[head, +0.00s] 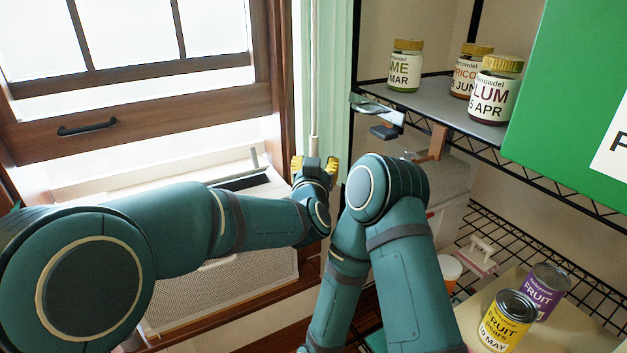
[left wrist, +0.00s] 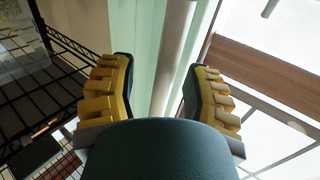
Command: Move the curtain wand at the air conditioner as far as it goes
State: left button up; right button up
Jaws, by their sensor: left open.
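The curtain wand (head: 314,75) is a thin pale rod hanging upright in front of the pale green curtain (head: 337,60), beside the window frame. The air conditioner (head: 220,290), white with a mesh front, sits below the window, partly hidden by my left arm. My left gripper (head: 314,166) is at the wand's lower part, with yellow-padded fingers open. In the left wrist view the wand (left wrist: 176,45) runs between the two spread fingers (left wrist: 160,90); its lower part is hidden behind the gripper body, and I cannot tell whether it touches a finger. My right gripper is out of view.
A black wire rack stands to the right, with several jars (head: 405,66) on its upper shelf and cans (head: 507,320) lower down. A green panel (head: 575,100) fills the upper right. The wooden window (head: 130,120) is left of the curtain. My right arm's elbow is close beside my left gripper.

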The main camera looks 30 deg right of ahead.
pick_arm(q)
jog(key=v, duration=1.1)
jog(key=shift+d, duration=0.1)
jog(key=w+a+f+n+g+y, duration=0.1)
jog(key=a+f+n+g+y, duration=0.15)
jog(key=a+f, duration=0.85)
jog(key=w+a+f+n+g+y, duration=0.15)
jog(key=a+f+g, duration=0.4)
jog(key=f, duration=0.85)
jog(key=s+a+f+n+g+y, duration=0.1)
jog(key=s+a+f+n+g, duration=0.3)
jog(key=s+a+f, duration=1.2)
jog(key=shift+s+a+f+g+y, duration=0.15)
jog(key=shift+s+a+g+y, duration=0.15)
jog(key=shift+s+a+g, duration=0.65)
jog(key=shift+s+d, duration=0.1)
jog(key=shift+d, duration=0.15)
